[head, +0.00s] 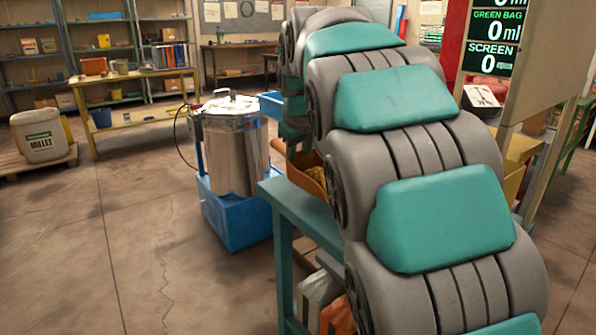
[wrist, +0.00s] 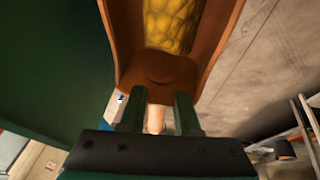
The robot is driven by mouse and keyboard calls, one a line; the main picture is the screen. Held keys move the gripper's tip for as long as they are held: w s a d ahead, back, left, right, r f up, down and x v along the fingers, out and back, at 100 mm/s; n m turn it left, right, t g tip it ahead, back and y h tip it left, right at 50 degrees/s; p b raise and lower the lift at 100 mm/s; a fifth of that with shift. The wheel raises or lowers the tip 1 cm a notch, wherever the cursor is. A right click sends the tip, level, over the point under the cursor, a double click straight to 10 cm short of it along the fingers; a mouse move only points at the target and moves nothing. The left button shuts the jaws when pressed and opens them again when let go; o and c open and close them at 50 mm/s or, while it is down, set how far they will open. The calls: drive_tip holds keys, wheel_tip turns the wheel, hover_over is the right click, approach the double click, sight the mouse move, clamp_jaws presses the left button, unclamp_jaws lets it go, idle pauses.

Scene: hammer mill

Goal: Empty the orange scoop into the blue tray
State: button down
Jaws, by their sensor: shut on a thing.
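The orange scoop (wrist: 226,45) fills the top middle of the wrist view, holding yellow lumpy contents (wrist: 170,22). My gripper (wrist: 158,110) is shut on its pale handle, one dark green finger on each side. In the head view part of the scoop (head: 307,178) and some yellow show beyond my arm; my gripper is hidden there. A blue tray-like box (head: 236,222) stands on the floor under a shiny metal vessel. A smaller blue container (head: 271,105) shows behind the vessel, partly hidden by my arm. I cannot tell which is the task's tray.
The metal vessel (head: 232,150) has a lid and a cable. A teal bench (head: 310,212) is beside my arm. A board (head: 530,70) at right reads "GREEN BAG 0 ml". A millet tub (head: 40,136) is at far left.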

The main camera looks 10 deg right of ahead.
drive_tip(key=shift+f, duration=1.1)
drive_tip(key=shift+f, duration=0.2)
drive_tip(key=c, duration=0.6)
unclamp_jaws()
drive_tip(key=shift+c, duration=0.2)
